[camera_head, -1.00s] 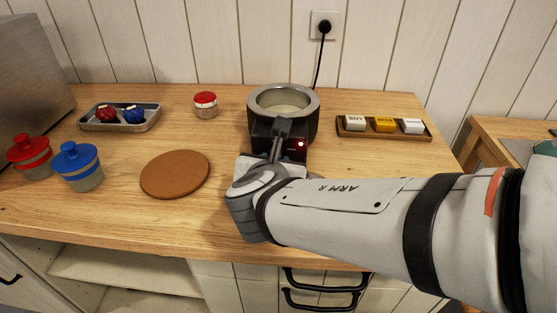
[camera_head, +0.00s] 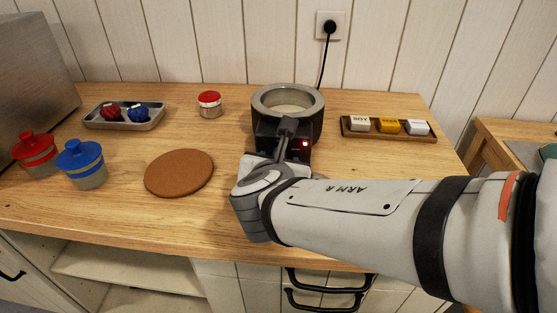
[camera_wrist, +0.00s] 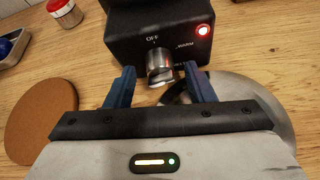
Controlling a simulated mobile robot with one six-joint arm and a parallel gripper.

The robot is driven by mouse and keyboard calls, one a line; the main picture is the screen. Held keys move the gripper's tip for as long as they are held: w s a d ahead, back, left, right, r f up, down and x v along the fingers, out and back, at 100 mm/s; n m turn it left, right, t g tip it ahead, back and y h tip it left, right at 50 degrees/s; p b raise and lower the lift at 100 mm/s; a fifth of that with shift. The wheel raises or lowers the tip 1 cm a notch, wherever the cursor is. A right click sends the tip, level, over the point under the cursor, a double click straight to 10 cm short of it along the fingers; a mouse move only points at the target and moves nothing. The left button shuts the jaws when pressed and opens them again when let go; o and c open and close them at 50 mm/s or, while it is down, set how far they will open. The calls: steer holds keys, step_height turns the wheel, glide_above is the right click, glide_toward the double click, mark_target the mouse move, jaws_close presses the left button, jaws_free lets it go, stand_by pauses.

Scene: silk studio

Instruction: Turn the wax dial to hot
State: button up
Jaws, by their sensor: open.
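The wax warmer (camera_head: 261,122) is a dark pot with a metal rim and pale wax, standing at the back middle of the counter. Its black control box (camera_wrist: 120,35) faces me in the wrist view. The wax dial (camera_wrist: 160,65) is a silver knob on that box, below the word OFF. WARM is printed to its upper right, and a red light glows further right. I cannot make out a hot mark or the dial's pointer. My gripper (camera_wrist: 161,88) is open, its blue fingers spread to either side of the dial, with a visible gap at each side. My gripper (camera_head: 283,142) hides the dial in the head view.
A cork mat (camera_head: 179,173) lies left of my gripper. Red (camera_head: 36,153) and blue (camera_head: 81,163) lidded jars stand at the far left. A grey tray (camera_head: 124,123), a red-lidded jar (camera_head: 210,104) and a wooden tray of blocks (camera_head: 388,137) stand further back.

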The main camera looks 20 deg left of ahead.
steer(key=p+v, duration=0.1)
steer(key=v, duration=0.6)
steer(key=shift+a+p, duration=0.1)
steer(key=shift+p, duration=0.25)
steer(key=shift+s+r, duration=0.2)
steer(key=shift+s, duration=0.2)
